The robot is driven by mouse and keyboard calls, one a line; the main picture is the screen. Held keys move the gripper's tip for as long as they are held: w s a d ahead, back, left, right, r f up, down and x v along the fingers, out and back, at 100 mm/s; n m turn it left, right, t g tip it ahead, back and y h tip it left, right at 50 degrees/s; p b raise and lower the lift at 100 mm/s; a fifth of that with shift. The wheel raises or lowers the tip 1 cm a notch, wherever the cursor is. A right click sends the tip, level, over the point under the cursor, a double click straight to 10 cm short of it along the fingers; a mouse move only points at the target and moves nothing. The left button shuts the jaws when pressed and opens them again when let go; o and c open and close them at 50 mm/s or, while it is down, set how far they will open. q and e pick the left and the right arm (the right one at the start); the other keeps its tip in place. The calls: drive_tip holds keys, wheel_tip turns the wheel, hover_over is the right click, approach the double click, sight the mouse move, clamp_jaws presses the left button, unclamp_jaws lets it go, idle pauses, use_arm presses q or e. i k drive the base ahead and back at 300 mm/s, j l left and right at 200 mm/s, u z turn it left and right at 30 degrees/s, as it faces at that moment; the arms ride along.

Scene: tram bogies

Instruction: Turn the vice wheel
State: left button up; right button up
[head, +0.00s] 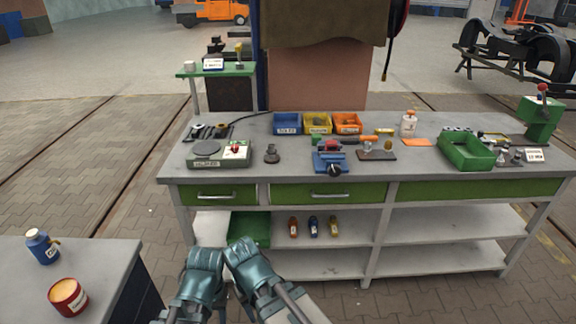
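A blue vice (328,157) stands near the front edge of the grey workbench (230,177). A dark round wheel (334,170) is on the vice's front, facing me. My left gripper (206,256) and my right gripper (240,246) are close together at the bottom of the head view, in front of the bench and to the left of the vice. Both are apart from the vice and its wheel. I see no object in either one. Their fingers are too unclear to tell whether they are open or shut.
Blue (287,123), yellow (317,123) and orange (346,123) bins stand behind the vice. A scale (219,153) and dark weight (272,154) are left of it; a board with a brass piece (377,155) is right. A side table (90,270) stands front left.

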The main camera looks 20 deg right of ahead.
sight(334, 170)
drive_tip(key=l+u, duration=0.4)
drive_tip(key=l, duration=0.3)
drive_tip(key=l+u, duration=0.4)
drive_tip(key=l, duration=0.3)
drive_tip(key=k+l+u, duration=0.1)
drive_tip(key=l+u, duration=0.25)
drive_tip(key=l, duration=0.35)
drive_tip(key=k+l, duration=0.1)
drive_tip(key=l, duration=0.35)
drive_tip(key=k+l, duration=0.1)
drive_tip(key=l, duration=0.4)
drive_tip(key=k+l+u, duration=0.1)
drive_tip(key=l, duration=0.35)
drive_tip(key=k+l, duration=0.1)
drive_tip(key=l, duration=0.35)
drive_tip(key=k+l, duration=0.1)
drive_tip(key=l, duration=0.35)
drive_tip(key=i+l, duration=0.15)
drive_tip(key=l, duration=0.2)
drive_tip(key=i+l, duration=0.1)
drive_tip(key=l, duration=0.25)
drive_tip(key=i+u, duration=0.05)
